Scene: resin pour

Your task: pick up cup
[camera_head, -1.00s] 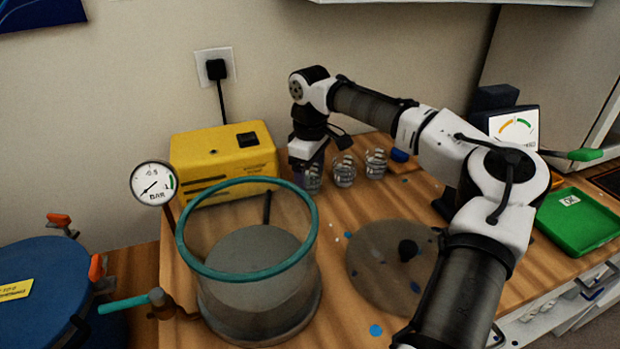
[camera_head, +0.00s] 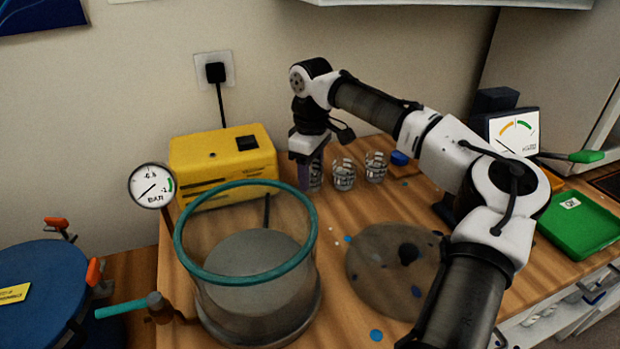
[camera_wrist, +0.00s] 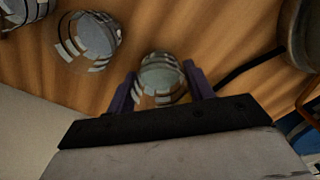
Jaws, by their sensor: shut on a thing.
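A row of clear cups with measuring marks stands at the back of the wooden bench. The leftmost cup (camera_head: 316,178) is partly hidden by my gripper (camera_head: 308,175) in the head view. In the wrist view the cup (camera_wrist: 161,76) sits between the two purple fingers of my gripper (camera_wrist: 161,88), which is shut on it. I cannot tell whether the cup is off the bench. The middle cup (camera_head: 344,175) and the right cup (camera_head: 375,167) stand apart from it. The middle cup also shows in the wrist view (camera_wrist: 90,38).
A yellow pump (camera_head: 222,165) stands just left of the held cup. A clear chamber with a teal rim (camera_head: 178,245) stands in front, beside a round plate (camera_head: 385,270).

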